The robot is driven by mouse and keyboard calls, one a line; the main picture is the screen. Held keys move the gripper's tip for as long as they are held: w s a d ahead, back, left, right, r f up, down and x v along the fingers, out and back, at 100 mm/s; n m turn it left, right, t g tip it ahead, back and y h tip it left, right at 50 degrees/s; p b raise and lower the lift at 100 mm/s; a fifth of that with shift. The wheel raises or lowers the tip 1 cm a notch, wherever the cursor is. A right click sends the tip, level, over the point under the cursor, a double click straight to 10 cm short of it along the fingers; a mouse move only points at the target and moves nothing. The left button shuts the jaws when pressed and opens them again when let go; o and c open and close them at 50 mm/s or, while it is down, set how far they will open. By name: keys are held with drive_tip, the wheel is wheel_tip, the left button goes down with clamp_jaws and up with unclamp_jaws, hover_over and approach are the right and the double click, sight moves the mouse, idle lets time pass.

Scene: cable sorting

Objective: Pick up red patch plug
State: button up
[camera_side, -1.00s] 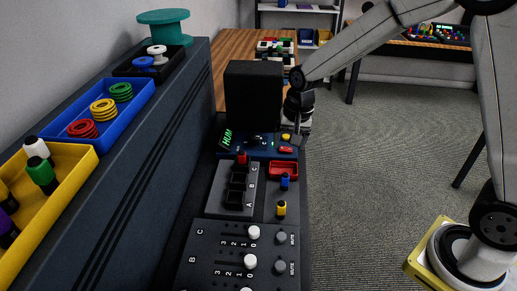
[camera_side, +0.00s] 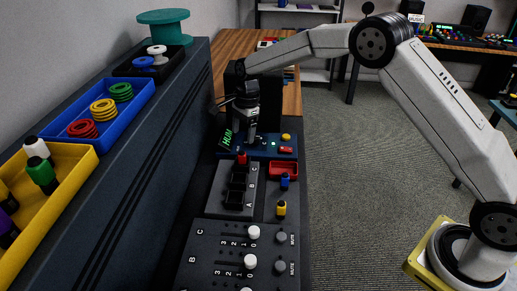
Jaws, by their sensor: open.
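The red patch plug (camera_side: 241,158) stands upright at the far end of the dark socket block (camera_side: 225,186), by the row marked C. My gripper (camera_side: 251,140) points down over the blue panel with the green HUM display, just beyond the red plug and above it. Its jaws are open and apart from the plug; the fingers are small and dark here. A blue plug (camera_side: 285,181) and a yellow plug (camera_side: 281,208) stand to the right of the block. A small red tray (camera_side: 284,169) lies behind the blue plug.
The blue panel (camera_side: 270,148) has a yellow button and a red switch. A black box (camera_side: 267,110) stands behind my gripper. A slider panel (camera_side: 215,250) lies in front. A raised ledge on the left carries a yellow bin (camera_side: 72,172) and a blue tray (camera_side: 148,98).

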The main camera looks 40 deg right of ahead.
sight(242, 151)
drive_tip(key=shift+f, duration=0.1)
drive_tip(key=shift+a+f, duration=0.2)
drive_tip(key=shift+f, duration=1.05)
drive_tip(key=shift+f, duration=0.1)
drive_tip(key=shift+s+a+f, duration=0.1)
drive_tip(key=shift+a+f, duration=0.1)
drive_tip(key=shift+f, duration=1.05)
drive_tip(key=shift+a+f, duration=0.15)
drive_tip(key=shift+f, duration=1.05)
drive_tip(key=shift+c, duration=0.2)
clamp_jaws()
